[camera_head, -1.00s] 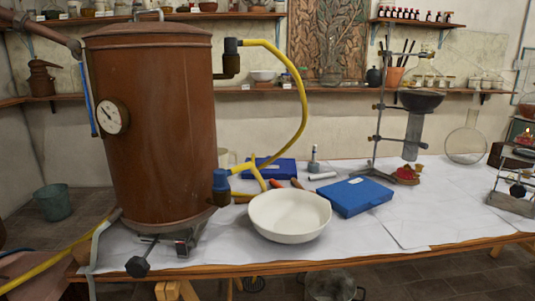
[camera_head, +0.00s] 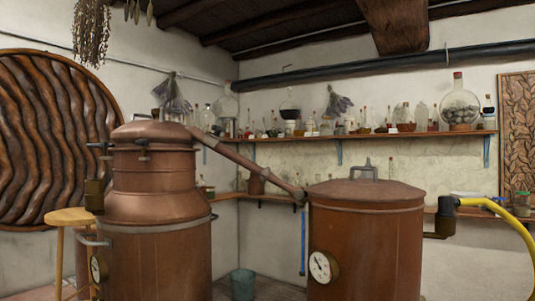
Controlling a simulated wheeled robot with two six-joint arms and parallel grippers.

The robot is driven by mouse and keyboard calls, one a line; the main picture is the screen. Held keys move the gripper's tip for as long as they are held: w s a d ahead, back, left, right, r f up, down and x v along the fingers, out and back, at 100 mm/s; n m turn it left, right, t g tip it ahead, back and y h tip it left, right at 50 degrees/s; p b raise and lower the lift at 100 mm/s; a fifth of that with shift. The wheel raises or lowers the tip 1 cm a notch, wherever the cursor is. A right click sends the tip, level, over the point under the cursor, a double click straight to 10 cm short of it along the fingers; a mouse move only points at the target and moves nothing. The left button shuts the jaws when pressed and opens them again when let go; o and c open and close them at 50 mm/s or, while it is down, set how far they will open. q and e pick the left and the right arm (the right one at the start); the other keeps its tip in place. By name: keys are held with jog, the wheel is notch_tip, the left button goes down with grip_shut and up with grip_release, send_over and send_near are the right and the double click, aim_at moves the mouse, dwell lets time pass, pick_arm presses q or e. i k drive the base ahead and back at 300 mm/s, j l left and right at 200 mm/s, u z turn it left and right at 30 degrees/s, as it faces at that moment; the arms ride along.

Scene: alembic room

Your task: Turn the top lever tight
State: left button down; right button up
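A copper still (camera_head: 155,200) with a domed lid stands at the left. Small dark lever-like fittings sit at its lid seam, one at the left edge (camera_head: 98,146) and one at the front (camera_head: 143,147). I cannot tell which is the top lever, nor whether either is tight. A copper pipe (camera_head: 245,162) runs from the lid down to a second copper drum (camera_head: 365,240) at the right, which has a grey handle (camera_head: 364,171) on top. Neither of my grippers shows in this view.
A round wooden stool (camera_head: 70,217) stands left of the still. A dark elbow fitting (camera_head: 443,215) with a yellow hose (camera_head: 500,208) is at the drum's right. Shelves with glass bottles (camera_head: 370,134) line the back wall. A teal bucket (camera_head: 243,284) stands on the floor between the vessels.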

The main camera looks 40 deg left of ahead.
aim_at(217, 129)
jog(key=u, duration=1.55)
